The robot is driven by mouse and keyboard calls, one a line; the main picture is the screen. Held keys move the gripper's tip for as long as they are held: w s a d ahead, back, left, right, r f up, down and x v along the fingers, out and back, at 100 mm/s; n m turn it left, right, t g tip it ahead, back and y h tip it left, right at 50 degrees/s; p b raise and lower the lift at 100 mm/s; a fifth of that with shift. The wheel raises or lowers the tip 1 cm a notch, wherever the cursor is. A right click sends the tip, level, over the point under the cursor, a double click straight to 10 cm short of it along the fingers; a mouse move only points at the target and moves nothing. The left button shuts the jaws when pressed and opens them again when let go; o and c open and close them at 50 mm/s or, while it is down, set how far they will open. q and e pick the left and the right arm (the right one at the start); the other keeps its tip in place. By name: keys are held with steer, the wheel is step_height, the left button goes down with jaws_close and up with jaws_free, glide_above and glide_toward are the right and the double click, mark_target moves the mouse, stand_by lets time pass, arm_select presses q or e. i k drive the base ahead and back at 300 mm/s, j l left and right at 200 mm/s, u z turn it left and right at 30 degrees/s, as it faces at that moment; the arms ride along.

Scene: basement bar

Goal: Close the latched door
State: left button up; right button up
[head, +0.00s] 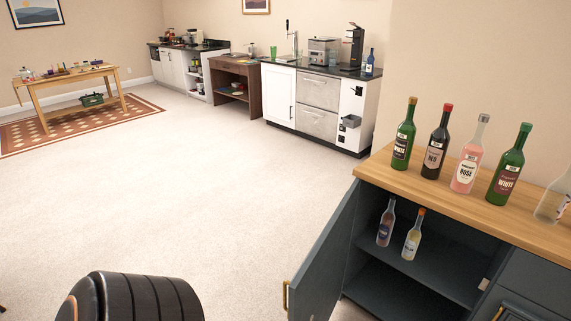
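The dark blue-grey cabinet door (327,252) stands open at the left end of the wood-topped cabinet (455,195). It swings out toward me and to the left. A brass handle (286,296) is on the door's free edge, low in the head view. The door's lower part is cut off by the frame. The open compartment shows a shelf (425,270) with two bottles, one purple-labelled (385,226) and one pale with an orange cap (412,238). A small light piece (483,284), perhaps a catch, is at the compartment's right side. Neither gripper is in view.
Several wine bottles (466,160) stand on the cabinet top. Another dark door (520,308) with a brass handle is at the lower right. Open carpet (220,200) lies left of the open door. A white bar counter (318,105) stands behind, and a wooden table (75,80) is far left.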

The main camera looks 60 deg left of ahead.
mark_target(315, 288)
steer(key=k+j+u, duration=0.2)
steer(key=j, duration=0.25)
steer(key=j+u, duration=0.15)
steer(key=j, duration=0.7)
steer(key=k+j, duration=0.15)
steer(key=j, duration=0.3)
steer(key=u, duration=0.05)
